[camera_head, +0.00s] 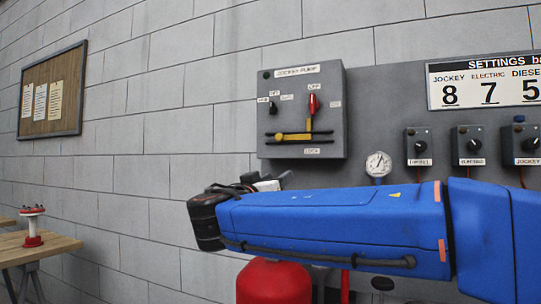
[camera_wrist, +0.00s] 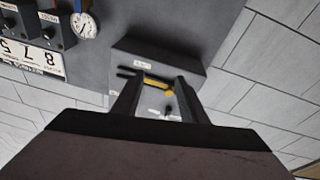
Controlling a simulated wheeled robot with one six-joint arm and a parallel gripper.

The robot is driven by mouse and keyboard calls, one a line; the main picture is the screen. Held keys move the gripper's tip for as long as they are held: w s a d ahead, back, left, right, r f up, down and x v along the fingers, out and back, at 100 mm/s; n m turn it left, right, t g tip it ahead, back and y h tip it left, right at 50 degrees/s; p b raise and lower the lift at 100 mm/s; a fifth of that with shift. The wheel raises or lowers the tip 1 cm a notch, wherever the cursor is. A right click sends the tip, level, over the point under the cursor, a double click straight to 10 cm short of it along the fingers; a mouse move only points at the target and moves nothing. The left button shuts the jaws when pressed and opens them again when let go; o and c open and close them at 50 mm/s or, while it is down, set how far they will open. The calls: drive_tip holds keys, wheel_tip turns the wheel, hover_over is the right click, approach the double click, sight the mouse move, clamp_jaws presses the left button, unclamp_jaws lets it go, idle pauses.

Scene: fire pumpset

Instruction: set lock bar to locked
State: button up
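The lock bar (camera_head: 294,137) is a yellow bar on a dark slotted rail, low on the grey jockey pump box (camera_head: 333,110). A yellow upright piece rises from it towards a red handle (camera_head: 313,104). A small label (camera_head: 311,151) sits below the rail. In the wrist view, seen upside down, the yellow lock bar (camera_wrist: 156,83) shows between my fingers. My gripper (camera_wrist: 160,80) is open and empty, with a finger on each side of the view of the bar. In the head view my gripper (camera_head: 266,184) is below the box, partly hidden by my wrist.
A pressure gauge (camera_head: 378,164) is right of the box. Several switch boxes (camera_head: 419,146) and a settings sign (camera_head: 487,80) are further right. A black selector knob (camera_head: 273,108) sits left of the red handle. A red tank (camera_head: 273,282) is below my arm. A wooden table (camera_head: 38,246) stands left.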

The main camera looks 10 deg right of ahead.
drive_tip(key=w+a+r+m+t, duration=0.1)
drive_tip(key=a+r+t, duration=0.1)
drive_tip(key=a+r, duration=0.35)
approach(278, 137)
drive_tip(key=shift+h, duration=0.3)
drive_tip(key=x, duration=0.8)
drive_tip(key=shift+w+d, duration=0.2)
drive_tip(key=shift+w, duration=0.1)
